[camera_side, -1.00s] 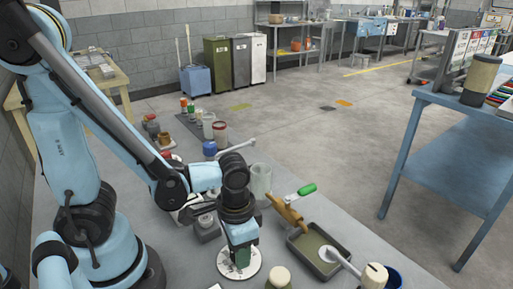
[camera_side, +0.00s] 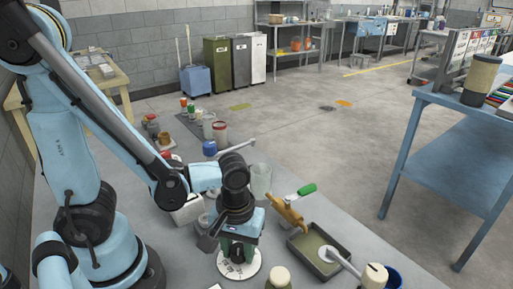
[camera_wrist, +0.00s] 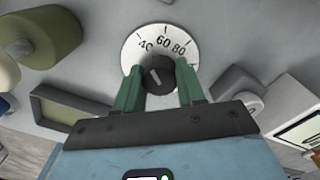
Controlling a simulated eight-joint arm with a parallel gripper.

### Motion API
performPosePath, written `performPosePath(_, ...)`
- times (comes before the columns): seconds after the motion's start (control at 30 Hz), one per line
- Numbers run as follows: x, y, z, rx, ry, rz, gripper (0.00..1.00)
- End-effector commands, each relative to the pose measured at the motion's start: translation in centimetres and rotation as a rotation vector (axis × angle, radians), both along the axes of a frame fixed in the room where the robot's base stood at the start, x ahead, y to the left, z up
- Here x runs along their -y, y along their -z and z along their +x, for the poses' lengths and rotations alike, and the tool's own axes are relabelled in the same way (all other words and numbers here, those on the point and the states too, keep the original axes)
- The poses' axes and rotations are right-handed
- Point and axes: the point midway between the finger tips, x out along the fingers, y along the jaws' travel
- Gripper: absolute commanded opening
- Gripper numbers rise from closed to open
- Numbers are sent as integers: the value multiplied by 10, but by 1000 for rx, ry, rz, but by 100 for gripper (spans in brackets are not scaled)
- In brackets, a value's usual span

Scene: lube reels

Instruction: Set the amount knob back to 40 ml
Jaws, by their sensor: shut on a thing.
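The amount knob (camera_wrist: 159,76) is a small dark knob on a round white dial (camera_wrist: 134,52), which shows 40, 60 and 80. In the wrist view its white line slants up and left, roughly toward the 40. My gripper (camera_wrist: 160,84) has its two green fingers on either side of the knob and is shut on it. In the side view my gripper (camera_side: 239,251) points down over the white dial (camera_side: 251,270), and the knob is hidden there.
A clear jar (camera_side: 261,181) stands behind my gripper. A pale-capped bottle (camera_side: 278,277) is close in front. Several small containers line the bench farther back.

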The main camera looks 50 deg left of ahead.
Motion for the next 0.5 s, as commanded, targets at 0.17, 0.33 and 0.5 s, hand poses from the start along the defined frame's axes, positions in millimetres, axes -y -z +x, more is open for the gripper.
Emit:
performPosePath(0.17,0,0,0,1,-79,-1,9)
performPosePath(0.33,0,0,0,1,-118,-1,9)
performPosePath(0.5,0,0,0,1,-135,-1,9)
